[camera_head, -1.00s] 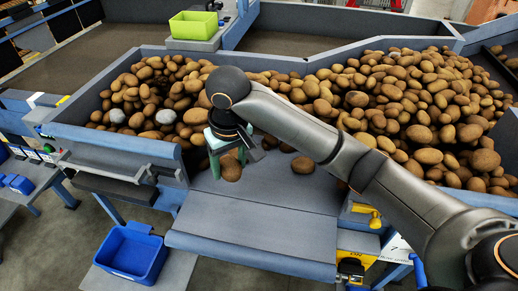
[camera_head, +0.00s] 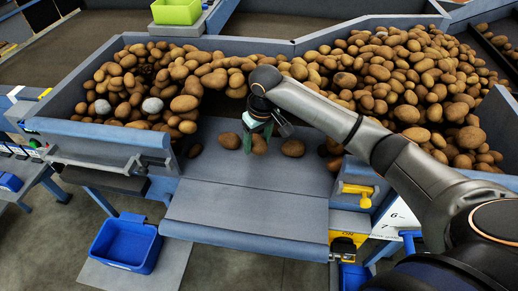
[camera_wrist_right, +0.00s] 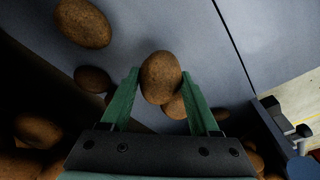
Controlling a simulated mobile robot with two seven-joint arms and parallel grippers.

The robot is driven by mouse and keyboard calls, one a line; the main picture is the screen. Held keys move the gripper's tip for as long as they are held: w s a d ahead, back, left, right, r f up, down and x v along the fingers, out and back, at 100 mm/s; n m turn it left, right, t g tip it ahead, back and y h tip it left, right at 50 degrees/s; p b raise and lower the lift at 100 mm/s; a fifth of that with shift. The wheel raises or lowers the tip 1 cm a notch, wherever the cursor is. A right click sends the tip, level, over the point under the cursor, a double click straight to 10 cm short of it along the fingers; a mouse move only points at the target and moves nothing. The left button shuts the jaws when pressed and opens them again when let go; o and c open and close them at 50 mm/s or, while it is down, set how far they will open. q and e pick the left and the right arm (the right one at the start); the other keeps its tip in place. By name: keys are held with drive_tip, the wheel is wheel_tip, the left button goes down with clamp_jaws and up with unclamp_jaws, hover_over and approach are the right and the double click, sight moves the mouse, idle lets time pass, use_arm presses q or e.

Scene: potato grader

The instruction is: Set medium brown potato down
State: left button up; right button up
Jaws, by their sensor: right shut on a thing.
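My right gripper (camera_head: 256,138) is over the grey sloping chute, its green fingers pointing down. In the right wrist view, the fingers (camera_wrist_right: 163,97) are shut on a brown potato (camera_wrist_right: 160,77), which sits between their tips. Another potato (camera_wrist_right: 174,107) shows partly behind it. In the head view the held potato (camera_head: 259,145) is partly hidden by the gripper, and whether it touches the surface is hard to tell. Loose potatoes lie close by, one to the left (camera_head: 230,140) and one to the right (camera_head: 292,147). My left gripper is not in view.
Heaped potatoes fill the grader behind and to the right (camera_head: 400,80), with several more at the left (camera_head: 150,80), including pale grey lumps (camera_head: 152,105). The lower grey chute panel (camera_head: 245,210) is bare. A blue bin (camera_head: 125,245) stands at lower left.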

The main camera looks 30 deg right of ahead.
sight(259, 151)
drive_tip(key=shift+w+d+f, duration=0.1)
drive_tip(key=shift+d+f, duration=0.05)
drive_tip(key=shift+f, duration=0.8)
drive_tip(key=shift+d+f, duration=0.15)
drive_tip(key=shift+f, duration=0.8)
drive_tip(key=shift+f, duration=0.15)
drive_tip(key=o, duration=1.4)
drive_tip(key=shift+o, duration=0.2)
drive_tip(key=r, duration=0.4)
drive_tip(key=s+r, duration=0.1)
drive_tip(key=r, duration=0.7)
drive_tip(key=shift+s+d+r, duration=0.1)
drive_tip(key=shift+s+d, duration=0.05)
drive_tip(key=shift+s, duration=0.25)
